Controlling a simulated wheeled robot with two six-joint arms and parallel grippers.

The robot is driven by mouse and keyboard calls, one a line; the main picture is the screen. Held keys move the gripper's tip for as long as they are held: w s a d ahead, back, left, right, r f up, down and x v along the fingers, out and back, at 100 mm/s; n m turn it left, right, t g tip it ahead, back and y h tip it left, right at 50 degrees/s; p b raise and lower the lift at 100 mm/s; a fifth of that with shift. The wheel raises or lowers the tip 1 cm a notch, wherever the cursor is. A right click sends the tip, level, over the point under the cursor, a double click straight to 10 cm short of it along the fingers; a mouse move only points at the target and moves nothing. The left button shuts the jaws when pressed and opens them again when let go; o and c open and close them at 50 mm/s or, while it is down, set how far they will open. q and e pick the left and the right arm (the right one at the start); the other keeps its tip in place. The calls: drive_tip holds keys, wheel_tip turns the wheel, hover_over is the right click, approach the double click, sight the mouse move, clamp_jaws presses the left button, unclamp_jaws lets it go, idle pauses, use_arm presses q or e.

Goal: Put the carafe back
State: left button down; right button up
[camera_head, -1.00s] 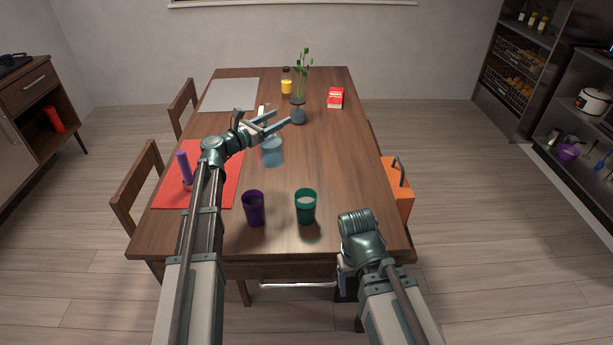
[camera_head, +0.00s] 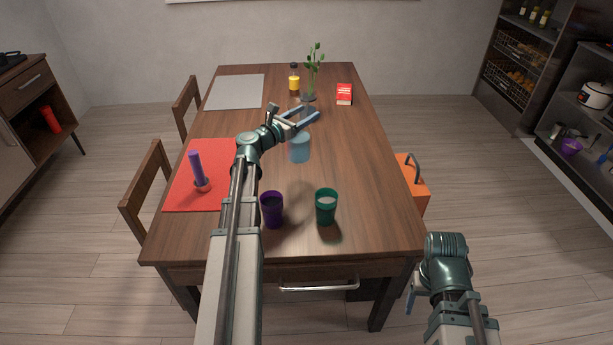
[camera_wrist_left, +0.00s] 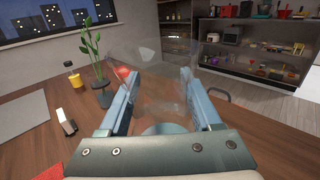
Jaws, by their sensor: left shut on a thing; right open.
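The carafe (camera_head: 299,148) is clear with a blue tint and hangs above the table, beyond the two cups. It also shows in the left wrist view as a large transparent vessel (camera_wrist_left: 155,62) between the fingers. My left gripper (camera_head: 305,115) is shut on its upper part; the exact contact is hard to see through the glass. My right gripper (camera_head: 411,298) is low at the right, off the table's near right corner. Only part of its fingers shows, and it looks empty.
A purple cup (camera_head: 271,210) and a green cup (camera_head: 326,207) stand near the front edge. A red mat (camera_head: 218,153) bears a purple upright object (camera_head: 196,168). A plant (camera_head: 312,72), yellow bottle (camera_head: 294,80), red box (camera_head: 344,94) and grey mat (camera_head: 234,91) lie farther back. The table's right middle is clear.

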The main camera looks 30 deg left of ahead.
sight(305, 132)
use_arm(q)
drive_tip(key=shift+f+b, duration=3.1)
drive_tip(key=shift+f, duration=0.15)
wheel_tip(305, 132, down, 4)
drive_tip(key=b, duration=0.4)
drive_tip(key=shift+r, duration=0.25)
drive_tip(key=shift+f, duration=0.1)
drive_tip(key=shift+c, duration=0.4)
unclamp_jaws()
